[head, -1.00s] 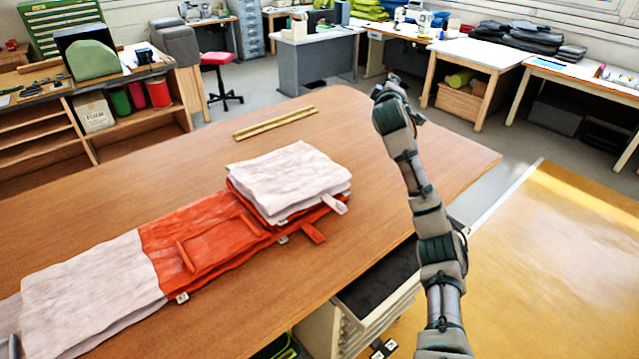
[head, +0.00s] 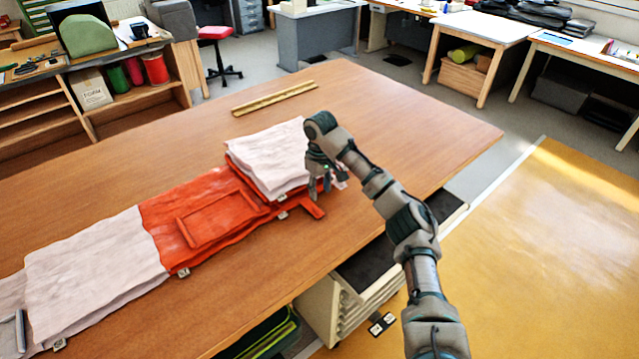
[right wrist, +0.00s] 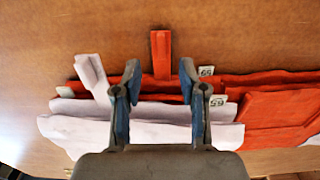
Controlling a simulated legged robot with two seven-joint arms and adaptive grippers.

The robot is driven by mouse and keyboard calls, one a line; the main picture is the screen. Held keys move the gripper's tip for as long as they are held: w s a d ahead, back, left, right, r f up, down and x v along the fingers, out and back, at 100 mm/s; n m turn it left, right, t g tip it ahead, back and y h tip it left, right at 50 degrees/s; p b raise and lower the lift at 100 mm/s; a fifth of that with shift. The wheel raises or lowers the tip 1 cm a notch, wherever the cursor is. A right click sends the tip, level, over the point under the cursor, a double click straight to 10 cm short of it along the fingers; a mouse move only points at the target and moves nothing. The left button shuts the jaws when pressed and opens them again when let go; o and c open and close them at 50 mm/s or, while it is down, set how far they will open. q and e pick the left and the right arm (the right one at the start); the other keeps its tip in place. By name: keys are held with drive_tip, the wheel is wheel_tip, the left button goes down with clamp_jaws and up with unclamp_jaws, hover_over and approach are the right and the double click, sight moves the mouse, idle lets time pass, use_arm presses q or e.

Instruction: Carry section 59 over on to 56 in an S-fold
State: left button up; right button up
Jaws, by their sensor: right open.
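A long folded strip of fabric sections lies on the wooden table (head: 400,110). It has pale sections (head: 90,268) at the left and a red section (head: 205,212) with a raised rectangular outline. At its right end a pale folded panel (head: 268,158) lies on red layers. A red strap (right wrist: 161,55) and a pale strap (right wrist: 93,78) stick out there. Small white tags (right wrist: 206,71) sit on the red edges; their digits appear upside down. My right gripper (right wrist: 160,88) is open above the stack's strap edge. The red strap shows between its fingers, the pale strap beside one finger. My left gripper is out of view.
A yellow ruler-like bar (head: 273,98) lies behind the stack. A drawer unit (head: 335,305) stands under the near table edge, with a green bin (head: 262,335) beside it. The table's right part is clear. A grey bar (head: 20,332) lies on the leftmost fabric.

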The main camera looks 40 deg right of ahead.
sight(320, 210)
drive_tip(key=f, duration=0.9)
drive_tip(key=shift+a+f, duration=0.2)
drive_tip(key=shift+f, duration=0.2)
drive_tip(key=shift+d+f, duration=0.25)
drive_tip(key=shift+f, duration=0.15)
clamp_jaws()
